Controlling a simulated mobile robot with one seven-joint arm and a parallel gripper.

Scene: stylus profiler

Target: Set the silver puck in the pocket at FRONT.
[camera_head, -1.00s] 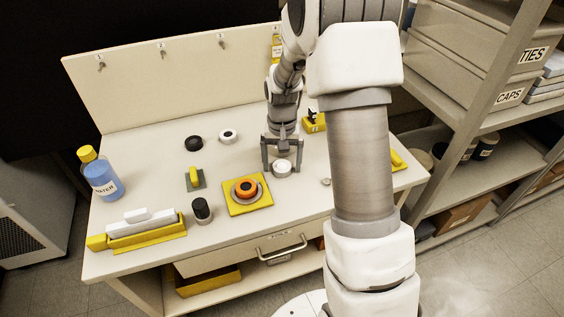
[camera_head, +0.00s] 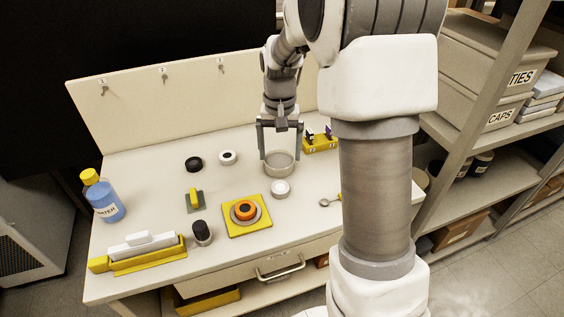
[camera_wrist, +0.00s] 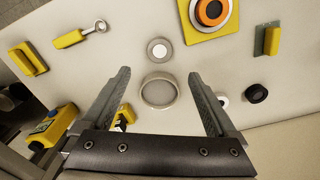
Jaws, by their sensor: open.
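A small silver puck with a white top (camera_head: 281,187) lies flat on the bench right of the yellow plate. It also shows in the wrist view (camera_wrist: 158,49), beyond my fingertips. My gripper (camera_head: 279,157) is open and empty, pointing down behind the puck. A shallow grey round dish (camera_head: 291,163) stands behind the puck, below my fingers. In the wrist view the dish (camera_wrist: 160,104) appears between my two fingers (camera_wrist: 159,74). The yellow plate (camera_head: 261,226) bears a grey disc with an orange ring (camera_head: 246,210). No FRONT label is readable, so I cannot tell which pocket it marks.
A black ring (camera_head: 194,164) and a white ring (camera_head: 227,157) lie to the left. A yellow holder (camera_head: 322,144) and a spoon-like tool (camera_head: 326,202) are right.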

